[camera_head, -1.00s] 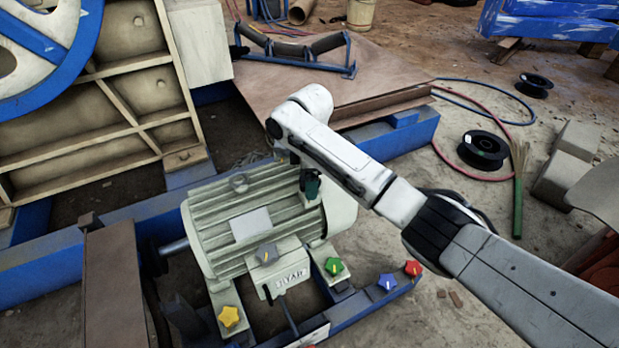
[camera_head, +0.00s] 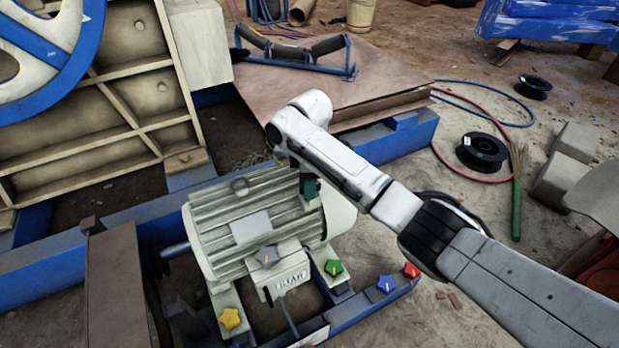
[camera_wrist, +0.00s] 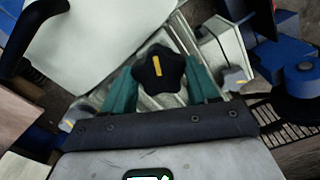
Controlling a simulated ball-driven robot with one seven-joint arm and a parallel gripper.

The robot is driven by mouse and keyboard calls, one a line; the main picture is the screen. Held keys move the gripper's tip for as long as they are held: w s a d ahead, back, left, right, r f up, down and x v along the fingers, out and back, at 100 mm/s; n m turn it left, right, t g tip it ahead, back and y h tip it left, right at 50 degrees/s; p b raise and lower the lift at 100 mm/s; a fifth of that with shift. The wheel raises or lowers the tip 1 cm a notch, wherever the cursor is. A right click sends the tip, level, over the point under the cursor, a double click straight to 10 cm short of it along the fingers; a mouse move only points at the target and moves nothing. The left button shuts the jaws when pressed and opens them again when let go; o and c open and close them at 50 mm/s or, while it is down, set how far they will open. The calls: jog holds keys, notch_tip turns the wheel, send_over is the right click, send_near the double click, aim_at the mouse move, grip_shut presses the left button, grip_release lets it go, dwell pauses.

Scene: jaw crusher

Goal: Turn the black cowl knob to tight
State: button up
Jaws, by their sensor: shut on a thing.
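The black cowl knob (camera_wrist: 160,72) is star-shaped with a yellow line mark, which stands nearly upright in the wrist view, its top tilted slightly left. My gripper (camera_head: 310,188) is at the right end of the pale ribbed motor (camera_head: 220,215). In the wrist view its teal fingers stand on both sides of the black knob, shut on it. The knob is hidden in the head view by my gripper and arm.
On and around the motor are a grey knob (camera_head: 265,257), a yellow knob (camera_head: 230,318), a green knob (camera_head: 333,267), a blue knob (camera_head: 386,284) and a red knob (camera_head: 411,270). A blue beam (camera_head: 400,135) runs behind. Cable spools (camera_head: 482,151) lie on the ground at right.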

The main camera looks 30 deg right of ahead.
jog(key=m+p, duration=0.1)
jog(key=p, duration=0.1)
jog(key=m+p, duration=0.2)
jog(key=shift+a+r, duration=0.1)
jog(key=shift+r, duration=0.2)
jog(key=m+p, duration=0.4)
jog(key=m, duration=0.1)
jog(key=shift+f, duration=0.2)
jog(key=m+p, duration=0.1)
jog(key=m, duration=0.9)
jog(key=shift+f+p, duration=0.1)
jog(key=shift+p, duration=0.25)
jog(key=shift+m, duration=0.4)
jog(key=o, duration=1.1)
jog(key=shift+c, duration=0.2)
notch_tip(320, 180, up, 11)
jog(key=p, duration=0.5)
